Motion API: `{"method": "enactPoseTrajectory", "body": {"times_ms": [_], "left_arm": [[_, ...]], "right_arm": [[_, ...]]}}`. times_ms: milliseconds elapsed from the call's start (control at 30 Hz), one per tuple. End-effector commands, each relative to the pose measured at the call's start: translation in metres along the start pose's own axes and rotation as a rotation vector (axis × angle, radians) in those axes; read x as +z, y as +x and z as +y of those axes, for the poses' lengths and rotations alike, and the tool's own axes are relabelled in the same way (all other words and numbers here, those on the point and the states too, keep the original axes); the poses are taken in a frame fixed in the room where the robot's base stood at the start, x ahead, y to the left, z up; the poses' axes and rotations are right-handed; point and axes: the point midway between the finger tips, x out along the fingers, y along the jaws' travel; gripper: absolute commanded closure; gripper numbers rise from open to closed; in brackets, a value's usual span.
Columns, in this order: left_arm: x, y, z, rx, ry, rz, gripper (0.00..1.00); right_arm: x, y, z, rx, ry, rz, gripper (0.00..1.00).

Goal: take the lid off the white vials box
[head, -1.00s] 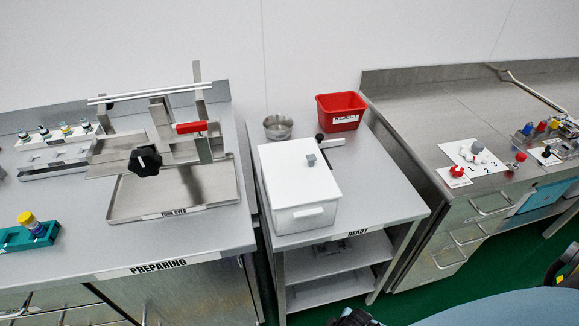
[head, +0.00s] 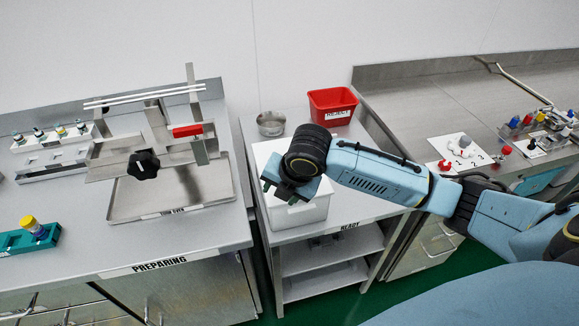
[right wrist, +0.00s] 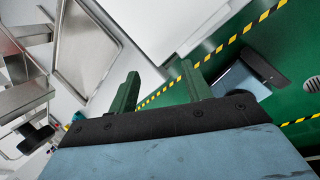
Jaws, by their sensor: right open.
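The white vials box (head: 312,213) stands on the middle table marked READY. Its white lid (head: 264,152) is on it; the grey block seen on top of the lid earlier is hidden behind my right arm. My right gripper (head: 278,193) is over the front left part of the box, open and empty. In the right wrist view the two green fingers (right wrist: 160,70) are apart with nothing between them, and a white surface (right wrist: 185,25), likely the box, lies beyond them. My left gripper is not in view.
A red REJECT bin (head: 333,106) and a metal bowl (head: 271,124) stand behind the box. A metal tray (head: 170,190) and a stand with a black knob (head: 143,165) are on the left bench. The right bench holds numbered spots (head: 462,150).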

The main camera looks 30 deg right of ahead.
Motion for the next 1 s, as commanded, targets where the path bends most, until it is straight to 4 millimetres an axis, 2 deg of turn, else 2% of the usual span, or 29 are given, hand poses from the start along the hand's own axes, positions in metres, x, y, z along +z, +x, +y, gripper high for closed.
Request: {"method": "enactPoseTrajectory", "body": {"times_ms": [33,200,300,467,567,800,1000], "left_arm": [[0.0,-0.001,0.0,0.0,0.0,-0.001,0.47],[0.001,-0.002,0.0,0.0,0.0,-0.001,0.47],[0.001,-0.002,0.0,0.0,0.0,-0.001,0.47],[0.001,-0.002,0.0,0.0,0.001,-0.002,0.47],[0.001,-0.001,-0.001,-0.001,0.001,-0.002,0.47],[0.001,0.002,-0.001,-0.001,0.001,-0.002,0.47],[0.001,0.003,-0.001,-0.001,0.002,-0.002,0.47]], "right_arm": [[0.027,-0.011,0.004,-0.02,-0.106,-0.035,0.51],[0.092,-0.045,0.003,-0.103,-0.426,-0.08,0.51],[0.119,-0.062,-0.001,-0.14,-0.542,-0.09,0.51],[0.14,-0.076,-0.006,-0.171,-0.634,-0.09,0.51],[0.145,-0.069,-0.007,-0.175,-0.649,-0.088,0.51],[0.15,-0.023,-0.013,-0.175,-0.65,-0.088,0.51],[0.153,0.0,-0.016,-0.174,-0.651,-0.089,0.51]]}}
